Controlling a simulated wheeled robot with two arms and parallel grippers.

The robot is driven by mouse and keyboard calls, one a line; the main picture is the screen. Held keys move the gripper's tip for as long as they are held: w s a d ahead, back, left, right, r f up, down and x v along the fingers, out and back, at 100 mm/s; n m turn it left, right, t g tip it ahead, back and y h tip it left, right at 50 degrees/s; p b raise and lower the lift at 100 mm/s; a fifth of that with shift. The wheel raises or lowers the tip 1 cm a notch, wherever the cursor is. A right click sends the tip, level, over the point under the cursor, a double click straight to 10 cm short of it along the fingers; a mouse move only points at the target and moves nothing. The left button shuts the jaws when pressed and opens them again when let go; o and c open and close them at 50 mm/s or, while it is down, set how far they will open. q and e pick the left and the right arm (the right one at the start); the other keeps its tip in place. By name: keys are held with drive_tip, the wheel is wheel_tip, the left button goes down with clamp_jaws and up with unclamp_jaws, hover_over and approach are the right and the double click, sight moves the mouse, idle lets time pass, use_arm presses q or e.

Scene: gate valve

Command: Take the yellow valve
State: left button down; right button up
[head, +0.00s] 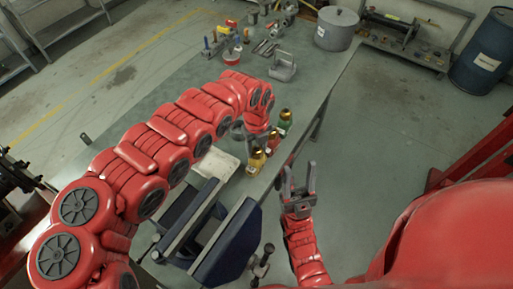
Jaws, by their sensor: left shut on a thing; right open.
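The yellow valve (256,162) is upright at the right edge of the workbench, nearest to me in a short row. A red valve (272,143) and a green valve (286,119) stand just beyond it. My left gripper (260,147) reaches down at the row from the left arm and is shut on the yellow valve; its fingertips are partly hidden. I cannot tell whether the valve is clear of the bench. My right gripper (298,180) is open and empty, off the bench's right edge, with its fingers pointing away from me.
The workbench (170,107) carries a vise (215,230) at the near end and a flat pale sheet (215,164). A grey metal holder (283,68), a large pot (337,28) and several tools lie farther back. A blue barrel (487,52) stands at the far right.

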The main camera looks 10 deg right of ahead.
use_arm(q)
drive_tip(key=shift+r+p, duration=0.35)
drive_tip(key=shift+r, duration=0.3)
idle(0.6)
